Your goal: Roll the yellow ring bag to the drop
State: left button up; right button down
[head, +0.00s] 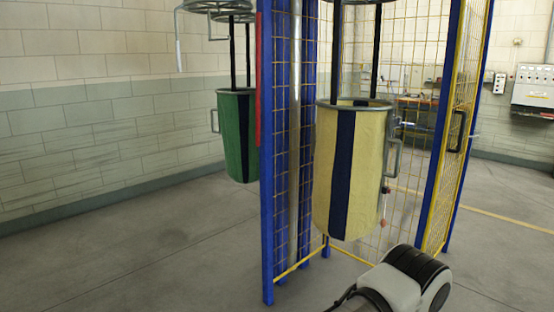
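The yellow bag (371,165) with a dark blue vertical stripe hangs upright from dark straps, clear of the floor. A grey handle (393,158) sticks out from its right side. The straps run out of the top of the picture, so what the bag hangs from is hidden. The bag is at a blue-framed cage with yellow wire mesh. Neither gripper shows. A white and black part of my arm is at the bottom right, below the bag and apart from it in the picture. I cannot make out a marked drop.
A green bag (232,135) hangs at the left under a grey wire ring (216,7). A blue post (266,190) stands between the two bags. A yellow mesh panel (445,130) with a black handle (457,132) stands right of the yellow bag. The floor at the left is clear.

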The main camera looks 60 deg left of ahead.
aim_at(351, 151)
jog(key=u, duration=1.25)
jog(key=i+l+u, duration=0.25)
jog(key=i, duration=0.3)
jog(key=i+l+u, duration=0.2)
jog(key=i+l, duration=0.3)
